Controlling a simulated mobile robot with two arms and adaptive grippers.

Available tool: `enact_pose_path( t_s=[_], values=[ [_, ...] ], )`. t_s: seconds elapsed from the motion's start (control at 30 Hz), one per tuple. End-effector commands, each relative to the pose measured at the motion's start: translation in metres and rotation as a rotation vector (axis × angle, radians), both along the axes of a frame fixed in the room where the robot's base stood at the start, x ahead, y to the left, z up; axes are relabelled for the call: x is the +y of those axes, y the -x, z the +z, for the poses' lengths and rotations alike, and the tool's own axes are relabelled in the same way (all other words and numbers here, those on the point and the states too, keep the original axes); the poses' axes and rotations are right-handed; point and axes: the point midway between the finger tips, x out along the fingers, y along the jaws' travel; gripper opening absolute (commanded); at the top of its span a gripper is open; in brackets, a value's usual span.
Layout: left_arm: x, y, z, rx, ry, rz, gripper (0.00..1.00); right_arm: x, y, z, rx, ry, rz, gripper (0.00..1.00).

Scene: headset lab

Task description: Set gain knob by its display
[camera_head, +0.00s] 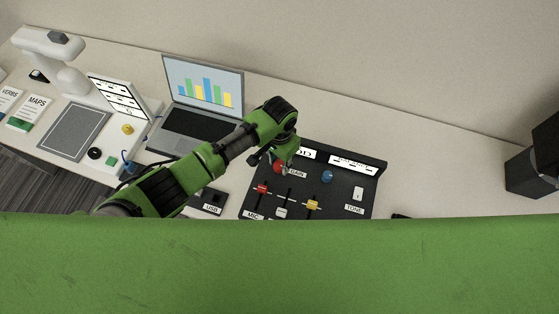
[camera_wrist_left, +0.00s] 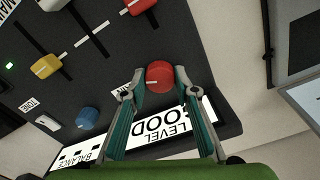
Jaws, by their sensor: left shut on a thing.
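The red gain knob (camera_wrist_left: 159,75) sits on the dark sloped panel (camera_wrist_left: 110,70), with a short pale mark on its top. My left gripper (camera_wrist_left: 160,84) is shut on it, a fingertip on either side. In the head view my left gripper (camera_head: 285,162) reaches down over the panel, and part of the red knob (camera_head: 278,168) shows beside the GAIN label (camera_head: 298,174). The white display (camera_wrist_left: 160,124) behind the knob reads LEVEL and OOD; a finger covers part of it. My right gripper is not in view.
The panel also bears a blue knob (camera_head: 327,176), a white switch (camera_head: 358,193), and red, white and yellow sliders (camera_head: 312,205). A second display (camera_head: 353,163) stands to the right. A laptop (camera_head: 203,95) stands left of the panel, and a dark speaker (camera_head: 533,165) far right.

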Motion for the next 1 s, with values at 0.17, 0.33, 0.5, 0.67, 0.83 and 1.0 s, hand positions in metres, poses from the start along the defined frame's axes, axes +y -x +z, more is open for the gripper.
enact_pose_path(
  t_s=[0.17, 0.33, 0.5, 0.67, 0.83, 1.0],
  values=[
    [0.000, 0.000, 0.000, 0.000, 0.000, -0.025, 0.06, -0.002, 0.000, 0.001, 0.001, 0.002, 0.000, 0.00],
    [0.000, 0.000, 0.000, 0.000, 0.000, -0.023, 0.06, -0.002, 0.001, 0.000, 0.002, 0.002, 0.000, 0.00],
    [0.000, 0.000, 0.000, 0.000, 0.000, -0.023, 0.45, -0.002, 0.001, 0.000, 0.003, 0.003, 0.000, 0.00],
    [0.000, 0.000, 0.000, 0.000, 0.000, -0.022, 0.45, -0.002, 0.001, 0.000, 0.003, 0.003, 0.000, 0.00],
    [0.000, 0.000, 0.004, -0.001, 0.001, -0.023, 0.45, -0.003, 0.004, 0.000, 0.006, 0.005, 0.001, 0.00],
    [-0.001, -0.001, 0.027, -0.004, 0.003, -0.025, 0.45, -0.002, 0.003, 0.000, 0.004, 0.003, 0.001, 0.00]
  ],
)
